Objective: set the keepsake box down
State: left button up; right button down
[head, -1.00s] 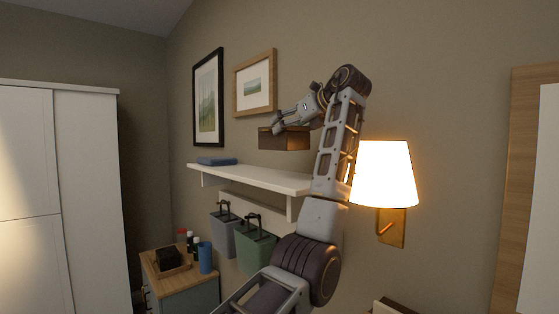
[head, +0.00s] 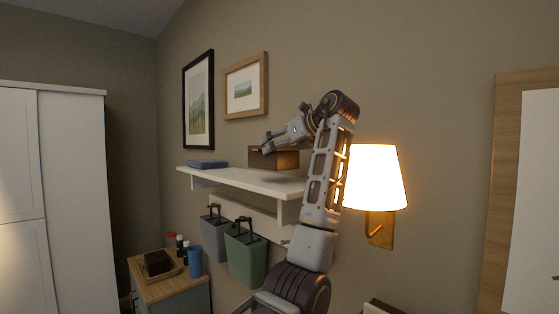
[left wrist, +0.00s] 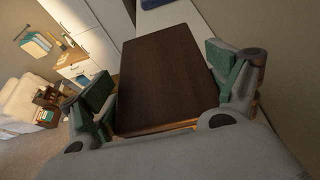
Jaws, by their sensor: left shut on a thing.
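The keepsake box (head: 268,159) is a brown wooden box at the white wall shelf (head: 228,178), right of a blue folded item. It looks level, and its underside is at or just above the shelf top; I cannot tell if they touch. My left gripper (head: 268,143) reaches it from the upper right and is shut on it. In the left wrist view the box's dark lid (left wrist: 165,75) lies between the green-padded fingers of the gripper (left wrist: 165,88). My right gripper is in neither view.
The blue folded item (head: 207,164) lies on the shelf's left part. A lit wall lamp (head: 376,178) is close right of my arm. Grey (head: 215,239) and green (head: 246,257) bins hang below the shelf. Two framed pictures hang above. A small cabinet (head: 172,289) stands lower left.

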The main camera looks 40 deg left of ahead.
aim_at(280, 159)
pick_arm(q)
jog(key=shift+f+p, duration=0.3)
jog(key=shift+f, duration=1.7)
jog(key=shift+f, duration=0.15)
jog(key=o, duration=1.8)
jog(key=shift+c, duration=0.2)
jog(key=shift+s, duration=0.1)
jog(key=shift+d, duration=0.15)
jog(key=w+b+v, duration=0.1)
jog(key=b+v, duration=0.2)
jog(key=v, duration=0.9)
jog(key=shift+s, duration=0.45)
